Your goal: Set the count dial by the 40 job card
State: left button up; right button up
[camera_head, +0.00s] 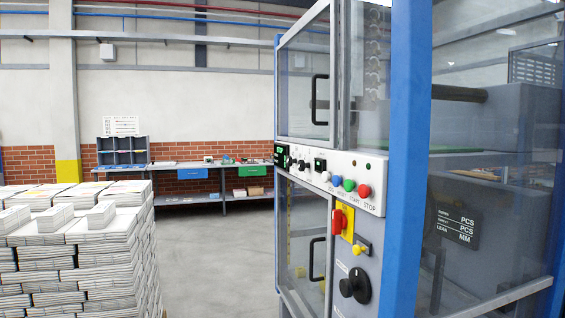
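The white control panel (335,176) runs across the front of the blue-framed machine. A dark plate (459,224) on the machine's right side reads PCS, PCS and MM. I cannot make out a 40 job card. Neither of my grippers is in view.
White, blue, green and red buttons (348,185) line the panel's right part. Below are a red switch (341,222) on yellow and a large black knob (358,286). Newspaper stacks (85,250) stand at left, a workbench (195,168) behind. The floor between is clear.

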aim_at(290, 161)
jog(key=i+j+z, duration=0.1)
jog(key=i+j, duration=0.4)
jog(key=j, duration=0.15)
jog(key=i+j+z, duration=0.15)
jog(key=i+j, duration=0.35)
jog(key=j, duration=0.25)
jog(key=i+j+z, duration=0.15)
jog(key=j, duration=0.2)
jog(key=i+j, duration=0.25)
jog(key=j, duration=0.15)
jog(key=i+j+z, duration=0.15)
jog(key=j, duration=0.25)
jog(key=i, duration=0.1)
